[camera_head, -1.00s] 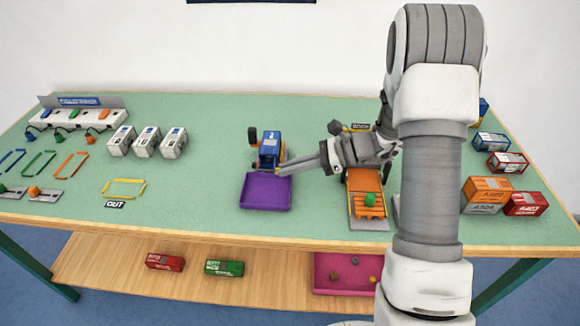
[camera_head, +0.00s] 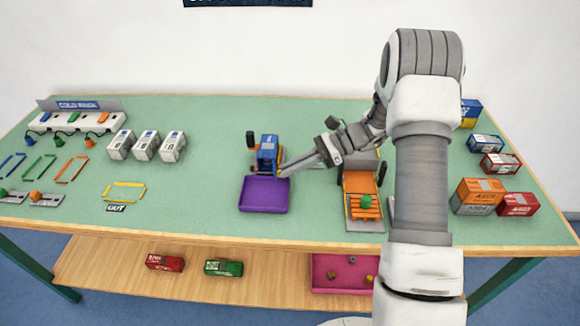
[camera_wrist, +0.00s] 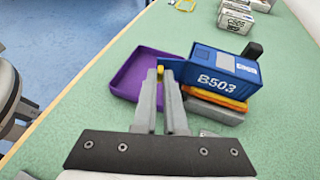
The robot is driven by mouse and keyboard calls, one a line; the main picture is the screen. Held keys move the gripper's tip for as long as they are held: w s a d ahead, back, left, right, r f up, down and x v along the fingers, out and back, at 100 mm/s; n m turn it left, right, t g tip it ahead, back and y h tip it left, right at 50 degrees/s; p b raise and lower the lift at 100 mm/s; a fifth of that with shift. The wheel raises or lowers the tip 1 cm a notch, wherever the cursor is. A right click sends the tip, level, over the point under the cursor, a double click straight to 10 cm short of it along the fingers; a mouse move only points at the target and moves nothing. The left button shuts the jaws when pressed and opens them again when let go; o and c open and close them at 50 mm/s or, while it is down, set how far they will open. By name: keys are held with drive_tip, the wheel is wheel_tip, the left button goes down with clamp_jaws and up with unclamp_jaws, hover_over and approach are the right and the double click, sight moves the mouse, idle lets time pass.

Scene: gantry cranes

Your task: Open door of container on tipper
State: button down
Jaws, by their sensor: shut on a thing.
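The blue container marked B503 (camera_wrist: 222,78) sits on the yellow-orange tipper (camera_wrist: 216,100); it also shows in the head view (camera_head: 268,153). Its blue door (camera_wrist: 174,65) is at the end facing the purple tray and looks angled out from the container; how far is hard to tell. My gripper (camera_wrist: 160,76) is at that end, shut on a small yellow part (camera_wrist: 160,70), seemingly the door's handle. In the head view my gripper (camera_head: 284,173) reaches in from the right, and its fingertips hide the grip.
The purple tray (camera_head: 263,208) lies just in front of the tipper. An orange vehicle (camera_head: 361,208) with a green piece stands to the right. Several white containers (camera_head: 145,145) stand at the left. The green table is clear between them and the tipper.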

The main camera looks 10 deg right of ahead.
drive_tip(key=c, duration=1)
unclamp_jaws()
drive_tip(key=shift+o, duration=0.2)
drive_tip(key=p+v, duration=0.2)
drive_tip(key=v, duration=1.5)
drive_tip(key=shift+d+r+p, duration=0.15)
drive_tip(key=shift+d+p, duration=0.05)
drive_tip(key=shift+p, duration=0.1)
drive_tip(key=shift+w+r, duration=0.1)
